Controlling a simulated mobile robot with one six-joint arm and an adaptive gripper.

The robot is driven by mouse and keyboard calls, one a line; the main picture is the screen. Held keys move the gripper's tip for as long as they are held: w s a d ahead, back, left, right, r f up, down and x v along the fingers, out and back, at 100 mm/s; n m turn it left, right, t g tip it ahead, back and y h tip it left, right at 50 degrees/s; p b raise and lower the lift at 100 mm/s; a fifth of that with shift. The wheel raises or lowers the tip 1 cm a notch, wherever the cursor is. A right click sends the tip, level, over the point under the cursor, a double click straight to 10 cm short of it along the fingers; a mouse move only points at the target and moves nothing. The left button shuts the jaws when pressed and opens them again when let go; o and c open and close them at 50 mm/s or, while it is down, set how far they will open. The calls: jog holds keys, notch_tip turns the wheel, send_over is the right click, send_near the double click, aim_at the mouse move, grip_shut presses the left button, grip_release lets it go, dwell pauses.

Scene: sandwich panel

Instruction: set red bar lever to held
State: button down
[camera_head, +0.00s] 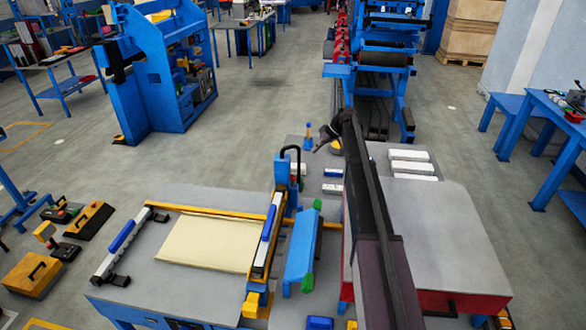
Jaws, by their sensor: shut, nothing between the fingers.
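My dark arm reaches up from the bottom right of the head view. My gripper (322,139) is at its far end, small and dark, above the back of the work area. Its fingers are shut with nothing seen between them. A small upright with a blue and yellow top (308,136) stands just left of it, and I cannot tell whether they touch.
A grey table (187,283) with a cream panel (212,242) in a frame is at left. A blue block with green ends (301,248) stands between the tables. A grey-topped red table (450,235) is at right, with white bars (411,167) behind.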

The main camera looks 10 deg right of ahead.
jog(key=shift+a+f, duration=0.1)
jog(key=shift+f, duration=0.1)
jog(key=a+f+b, duration=0.7)
jog(key=a+b, duration=0.1)
jog(key=a, duration=0.1)
jog(key=shift+s+a+f, duration=0.2)
jog(key=shift+s+f, duration=0.1)
jog(key=shift+s, duration=0.05)
dwell(0.7)
